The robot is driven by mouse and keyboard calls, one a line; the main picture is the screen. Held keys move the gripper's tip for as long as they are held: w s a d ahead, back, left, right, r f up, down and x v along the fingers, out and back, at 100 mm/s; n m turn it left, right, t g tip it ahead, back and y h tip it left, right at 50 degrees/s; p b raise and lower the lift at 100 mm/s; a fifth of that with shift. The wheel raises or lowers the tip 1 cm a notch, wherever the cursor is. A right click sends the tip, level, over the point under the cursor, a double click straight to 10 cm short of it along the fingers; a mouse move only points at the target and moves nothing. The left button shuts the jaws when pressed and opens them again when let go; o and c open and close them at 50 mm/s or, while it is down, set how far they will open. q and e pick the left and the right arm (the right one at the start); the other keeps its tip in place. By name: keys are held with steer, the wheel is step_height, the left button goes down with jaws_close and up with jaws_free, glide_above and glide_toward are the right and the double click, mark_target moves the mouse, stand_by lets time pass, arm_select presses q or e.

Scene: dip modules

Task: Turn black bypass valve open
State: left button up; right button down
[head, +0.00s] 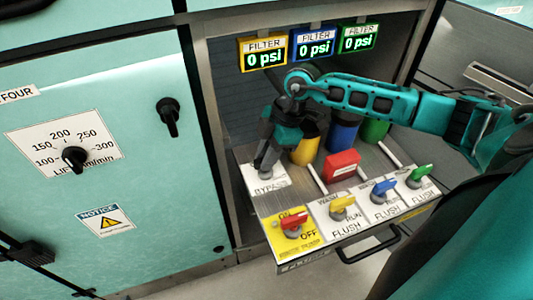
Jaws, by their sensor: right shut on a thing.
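My right gripper (266,163) reaches down from the upper right to the back left of the pulled-out panel, just above the label marked BYPASS (268,185). It is shut on the black bypass valve handle, which is mostly hidden by the fingers and wrist. I cannot tell the handle's exact angle. My left gripper is not in view.
In front stand a red ON/OFF valve (293,224) and yellow (341,207), blue (383,189) and green (418,175) flush valves. A red block (342,165) and filter cylinders stand behind. Three filter displays (316,43) read 0 psi. A teal cabinet door (100,200) fills the left.

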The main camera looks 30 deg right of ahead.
steer(key=n+g+p, duration=0.1)
steer(key=n, duration=0.2)
steer(key=shift+w+r+p, duration=0.1)
steer(key=shift+r+p, duration=0.05)
steer(key=shift+p, duration=0.15)
steer(key=shift+n+g, duration=0.5)
steer(key=shift+n, duration=0.7)
steer(key=shift+n+g+p, duration=0.4)
steer(key=shift+n, duration=0.5)
steer(key=n+h, duration=0.1)
steer(key=n, duration=0.1)
steer(key=shift+w+n+g, duration=0.1)
steer(key=shift+n+g, duration=0.2)
steer(key=shift+g, duration=0.1)
steer(key=n+g+h, duration=0.1)
steer(key=n, duration=0.3)
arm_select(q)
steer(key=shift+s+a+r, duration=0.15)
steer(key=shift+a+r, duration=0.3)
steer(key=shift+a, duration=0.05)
arm_select(e)
steer(key=shift+a+n+h, duration=0.1)
steer(key=shift+n+h, duration=0.7)
steer(key=shift+n, duration=0.9)
